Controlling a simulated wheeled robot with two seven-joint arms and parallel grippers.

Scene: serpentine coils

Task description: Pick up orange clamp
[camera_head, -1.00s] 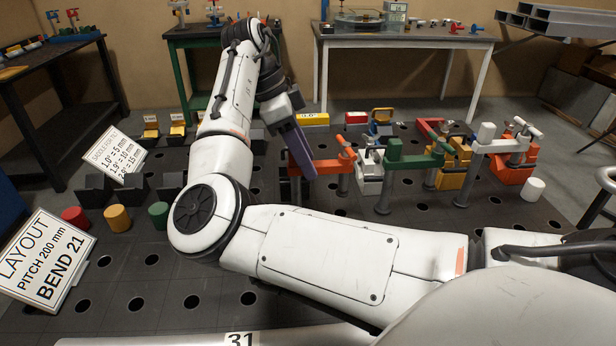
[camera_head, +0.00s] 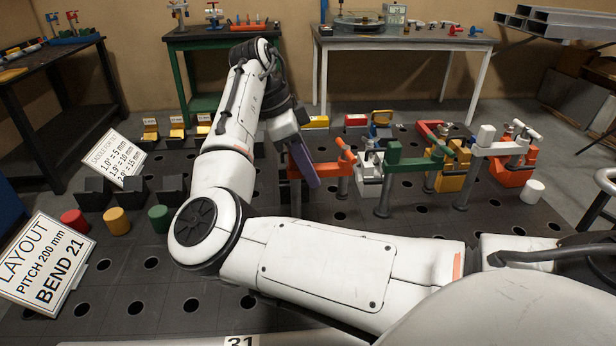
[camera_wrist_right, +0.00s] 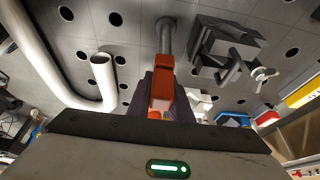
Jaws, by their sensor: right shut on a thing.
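The orange clamp (camera_head: 335,168) stands on the dark perforated table, left of the row of clamps, with its bar roughly level and its post pointing down. My right gripper (camera_head: 304,164) reaches in from above with its purple fingers at the clamp's bar. In the right wrist view the orange clamp (camera_wrist_right: 164,72) lies between the purple fingers, and the right gripper (camera_wrist_right: 165,95) is shut on it. The fingers partly hide the bar. Whether the post is clear of the table I cannot tell. My left gripper is not in view.
A green clamp (camera_head: 408,162) and a white clamp (camera_head: 487,147) stand to the right, close by. A pale bent tube (camera_wrist_right: 50,68) lies left of the clamp in the wrist view.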

